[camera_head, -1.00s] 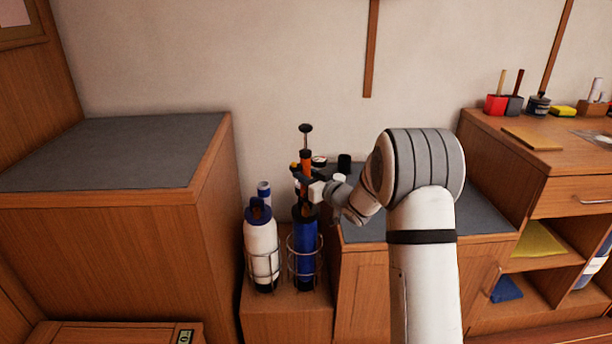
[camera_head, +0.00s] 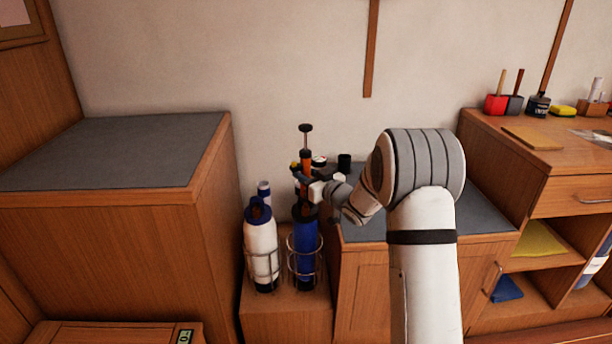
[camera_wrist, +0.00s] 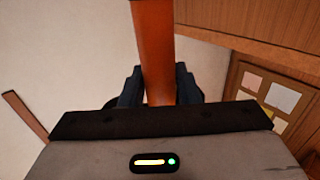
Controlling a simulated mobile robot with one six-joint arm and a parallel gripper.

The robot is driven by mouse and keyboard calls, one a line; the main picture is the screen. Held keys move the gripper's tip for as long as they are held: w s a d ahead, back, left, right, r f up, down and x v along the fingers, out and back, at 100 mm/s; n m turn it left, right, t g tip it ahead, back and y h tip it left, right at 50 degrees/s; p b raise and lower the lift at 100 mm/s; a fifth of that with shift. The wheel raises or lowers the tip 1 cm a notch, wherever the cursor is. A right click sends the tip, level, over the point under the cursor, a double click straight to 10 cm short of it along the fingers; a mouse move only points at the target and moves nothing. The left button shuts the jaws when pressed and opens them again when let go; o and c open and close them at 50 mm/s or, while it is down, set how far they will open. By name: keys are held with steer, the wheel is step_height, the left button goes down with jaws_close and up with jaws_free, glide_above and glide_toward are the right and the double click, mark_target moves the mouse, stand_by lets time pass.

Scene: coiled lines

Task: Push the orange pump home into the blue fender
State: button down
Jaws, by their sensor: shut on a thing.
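The orange pump (camera_head: 306,160) stands upright with its black handle on top, directly above the blue fender (camera_head: 305,250). My gripper (camera_head: 305,183) is shut on the pump's orange barrel, which also shows between the fingers in the wrist view (camera_wrist: 155,50). The blue fender stands upright in a wire holder (camera_head: 290,262) on a low wooden ledge. The pump's lower end is hidden behind my gripper and the fender's top, so I cannot tell how deep it sits.
A white fender with a blue top (camera_head: 262,245) stands in a holder just left of the blue one. A tall wooden cabinet (camera_head: 215,220) rises at the left.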

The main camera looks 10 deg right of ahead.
steer(key=shift+f+b, duration=1.05)
steer(key=shift+f, duration=0.35)
stand_by(0.4)
steer(key=c, duration=1)
jaws_free()
steer(key=shift+d, duration=0.1)
steer(key=p+v, duration=0.1)
steer(key=v, duration=0.6)
steer(key=shift+s+d, duration=0.2)
steer(key=shift+s, duration=0.1)
